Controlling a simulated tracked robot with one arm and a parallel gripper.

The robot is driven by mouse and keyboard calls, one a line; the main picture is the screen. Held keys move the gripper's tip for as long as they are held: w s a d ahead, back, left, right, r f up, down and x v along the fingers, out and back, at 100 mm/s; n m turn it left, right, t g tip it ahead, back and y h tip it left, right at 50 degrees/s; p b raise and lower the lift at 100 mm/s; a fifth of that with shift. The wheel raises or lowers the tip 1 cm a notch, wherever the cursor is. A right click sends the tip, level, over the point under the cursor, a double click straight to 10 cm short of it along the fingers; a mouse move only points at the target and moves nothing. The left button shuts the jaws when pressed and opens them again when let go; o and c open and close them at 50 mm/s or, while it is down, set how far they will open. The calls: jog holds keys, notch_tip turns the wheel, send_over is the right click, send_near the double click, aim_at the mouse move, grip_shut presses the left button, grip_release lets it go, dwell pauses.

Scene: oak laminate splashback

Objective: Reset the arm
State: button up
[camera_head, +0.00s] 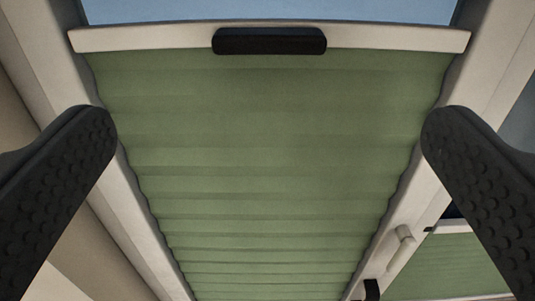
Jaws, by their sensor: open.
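My gripper (268,135) is open and empty. Its two black studded fingers stand wide apart at the left and right sides of the picture. Between them, beyond the fingertips, is a green pleated blind (265,150) in a pale window frame (130,205). The blind's pale rail (400,38) runs across the top, with a black handle (270,41) at its middle. Neither finger visibly grips the handle or the rail. The rest of my arm is out of view.
A strip of blue pane (270,11) shows above the rail. At the lower right are a pale window handle (399,247), a small black part (372,289) and a second green blind (455,265). A beige wall (75,245) lies at the lower left.

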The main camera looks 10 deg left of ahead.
dwell(0.3)
jog(key=d+f+g+h+b, duration=0.1)
jog(key=d+f+b, duration=0.7)
jog(key=d, duration=0.4)
jog(key=w+d+f+m+g+h+b, duration=0.1)
jog(key=d+f+b, duration=0.6)
jog(key=d+f, duration=0.4)
jog(key=shift+d+m+h+b, duration=0.3)
jog(key=shift+d+b, duration=0.1)
jog(key=shift+d, duration=0.3)
jog(key=shift+f, duration=0.1)
